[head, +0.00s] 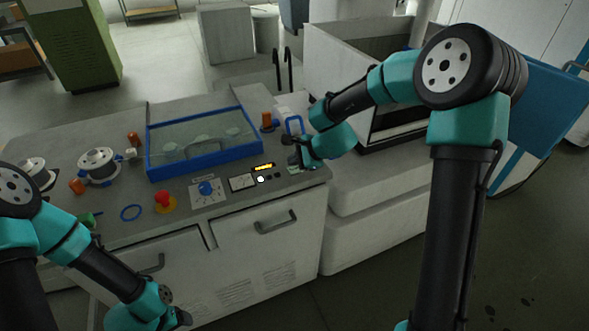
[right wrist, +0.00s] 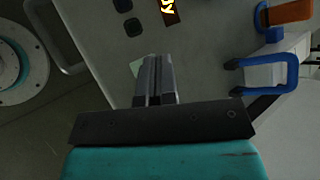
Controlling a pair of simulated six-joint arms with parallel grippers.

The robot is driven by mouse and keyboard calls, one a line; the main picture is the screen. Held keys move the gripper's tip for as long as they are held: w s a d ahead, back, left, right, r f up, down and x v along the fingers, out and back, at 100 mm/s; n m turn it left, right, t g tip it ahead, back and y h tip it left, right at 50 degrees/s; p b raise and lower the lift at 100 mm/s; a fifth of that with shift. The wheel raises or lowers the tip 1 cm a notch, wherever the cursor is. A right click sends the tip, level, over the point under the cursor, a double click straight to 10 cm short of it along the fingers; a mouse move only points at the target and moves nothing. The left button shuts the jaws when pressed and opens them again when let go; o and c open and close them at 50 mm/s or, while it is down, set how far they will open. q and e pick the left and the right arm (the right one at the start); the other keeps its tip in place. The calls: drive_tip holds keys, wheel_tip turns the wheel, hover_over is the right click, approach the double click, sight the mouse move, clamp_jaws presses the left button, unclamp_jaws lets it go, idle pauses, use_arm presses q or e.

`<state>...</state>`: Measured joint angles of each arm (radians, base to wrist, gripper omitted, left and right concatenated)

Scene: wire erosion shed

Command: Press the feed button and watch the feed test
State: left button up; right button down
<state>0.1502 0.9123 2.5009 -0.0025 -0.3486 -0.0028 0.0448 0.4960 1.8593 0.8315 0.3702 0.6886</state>
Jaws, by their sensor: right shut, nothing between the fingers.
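A small display (head: 263,167) with yellow lit text sits on the grey bench top; the end of its text, "by", shows in the right wrist view (right wrist: 169,10). A round white button (head: 260,179) lies just in front of it. Two dark square buttons (right wrist: 133,27) lie beside the display; I cannot tell which control is the feed button. My right gripper (head: 293,164) is shut and empty, right of these buttons, over a pale patch (right wrist: 137,66) near the bench's right edge. My left gripper (head: 183,318) is low at the front; its fingers are not clear.
A blue-framed glass tank (head: 205,143) stands behind the controls. A red mushroom button (head: 164,198), a blue knob (head: 206,188) and a blue ring (head: 131,212) are to the left. An orange part (head: 267,121) and a blue bracket (head: 294,124) stand behind the right gripper.

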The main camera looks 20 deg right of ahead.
sight(294, 170)
drive_tip(key=shift+f, duration=0.2)
idle(0.6)
drive_tip(key=shift+f, duration=0.25)
drive_tip(key=shift+f, duration=0.35)
idle(0.9)
drive_tip(key=shift+r, duration=0.8)
drive_tip(key=shift+r, duration=0.1)
drive_tip(key=shift+r, duration=2.4)
